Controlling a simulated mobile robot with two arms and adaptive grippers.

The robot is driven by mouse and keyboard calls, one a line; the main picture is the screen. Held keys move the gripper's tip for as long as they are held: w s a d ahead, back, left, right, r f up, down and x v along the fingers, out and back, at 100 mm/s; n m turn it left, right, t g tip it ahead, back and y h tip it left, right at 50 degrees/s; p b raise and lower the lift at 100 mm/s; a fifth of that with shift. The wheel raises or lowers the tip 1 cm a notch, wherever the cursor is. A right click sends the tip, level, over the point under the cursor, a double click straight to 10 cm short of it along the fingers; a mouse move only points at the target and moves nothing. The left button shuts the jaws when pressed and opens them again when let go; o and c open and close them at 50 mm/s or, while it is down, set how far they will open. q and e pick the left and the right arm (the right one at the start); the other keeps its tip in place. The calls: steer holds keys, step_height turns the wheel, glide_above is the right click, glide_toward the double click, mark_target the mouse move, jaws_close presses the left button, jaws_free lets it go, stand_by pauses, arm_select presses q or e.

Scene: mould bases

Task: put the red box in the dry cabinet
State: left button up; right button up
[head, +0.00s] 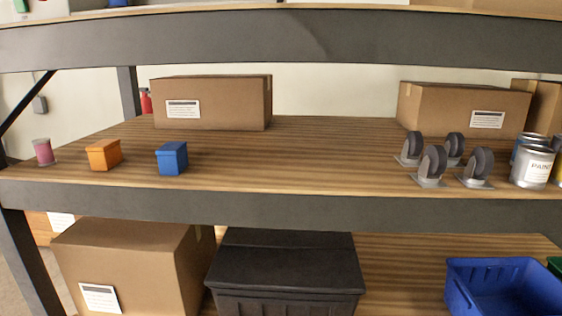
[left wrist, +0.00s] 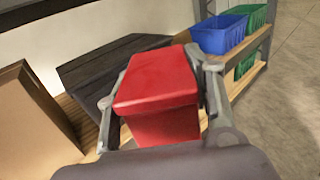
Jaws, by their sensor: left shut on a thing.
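In the left wrist view the red box (left wrist: 158,85) has a lid and sits between the two fingers of my left gripper (left wrist: 158,100). The gripper is shut on the box's sides. Behind it is a shelf with a black lidded bin and a cardboard box. Neither gripper shows in the head view, and my right gripper is in no view. I see nothing that is clearly the dry cabinet.
In the head view the shelf board (head: 300,160) holds an orange box (head: 103,155), a blue box (head: 172,159), cardboard boxes (head: 212,103), several casters (head: 432,164) and paint cans (head: 532,168). The shelf's middle is clear. Below stand a black bin (head: 287,270) and a blue bin (head: 505,287).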

arm_select(q)
steer(key=r+n+t+y, duration=0.1)
steer(key=y, duration=0.1)
steer(key=s+d+n+t+y, duration=0.1)
steer(key=n+y, duration=0.1)
steer(key=r+n+t+y, duration=0.1)
steer(key=y, duration=0.1)
steer(key=shift+s+d+r+n+t, duration=0.2)
steer(key=shift+r+n+t, duration=0.1)
steer(key=shift+r+t, duration=0.1)
steer(key=n+y, duration=0.1)
steer(key=w+a+n+t+y, duration=0.1)
steer(key=y, duration=0.1)
steer(key=r+n+y, duration=0.1)
steer(key=y, duration=0.1)
steer(key=shift+w+a+r, duration=0.1)
steer(key=shift+w+a, duration=0.05)
steer(key=shift+w, duration=0.05)
steer(key=shift+w+a+r+n+y, duration=0.15)
steer(key=shift+w+a+n+y, duration=0.15)
steer(key=shift+n+y, duration=0.5)
steer(key=shift+a, duration=0.1)
